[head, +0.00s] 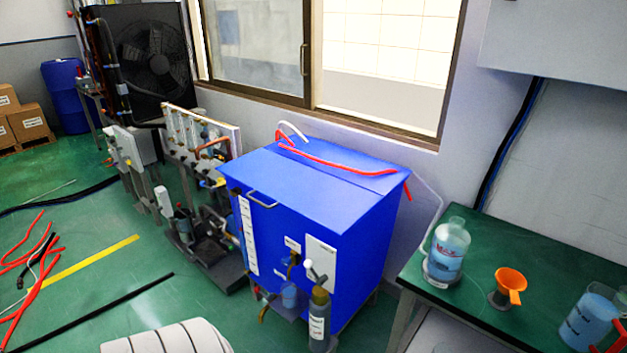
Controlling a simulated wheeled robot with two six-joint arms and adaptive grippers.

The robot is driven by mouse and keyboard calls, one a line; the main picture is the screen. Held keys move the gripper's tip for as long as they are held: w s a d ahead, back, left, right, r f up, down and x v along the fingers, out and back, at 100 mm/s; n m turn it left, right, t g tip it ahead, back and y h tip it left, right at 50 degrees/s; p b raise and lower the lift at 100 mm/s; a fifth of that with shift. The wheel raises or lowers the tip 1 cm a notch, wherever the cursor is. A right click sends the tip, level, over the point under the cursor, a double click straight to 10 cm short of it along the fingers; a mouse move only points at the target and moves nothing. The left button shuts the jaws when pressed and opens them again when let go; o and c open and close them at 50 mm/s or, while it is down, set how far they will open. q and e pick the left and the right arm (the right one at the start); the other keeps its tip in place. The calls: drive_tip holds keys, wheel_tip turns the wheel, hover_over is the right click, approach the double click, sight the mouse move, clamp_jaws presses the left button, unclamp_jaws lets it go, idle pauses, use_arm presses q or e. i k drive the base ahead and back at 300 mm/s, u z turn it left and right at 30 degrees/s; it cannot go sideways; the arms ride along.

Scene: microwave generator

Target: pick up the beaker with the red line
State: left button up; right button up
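A clear beaker (588,322) with pale blue liquid and faint markings stands on the green table (540,258) at the right edge of the head view. A small bit of red shows at its right side near the picture edge; I cannot tell whether it is a line on the beaker. A second small vessel (289,295) with blue liquid sits low at the front of the blue cabinet, and no red line is visible on it.
A clear bottle (447,250) with red lettering and an orange funnel (510,284) stand left of the beaker. The blue cabinet (310,195) stands left of the table, with a grey bottle (319,318) before it. Red hoses (28,270) lie on the floor.

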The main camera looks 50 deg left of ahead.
sight(289, 289)
drive_tip(key=u, duration=0.3)
drive_tip(key=i, duration=0.9)
drive_tip(key=u, duration=1.35)
drive_tip(key=i, duration=0.65)
drive_tip(key=u, duration=0.75)
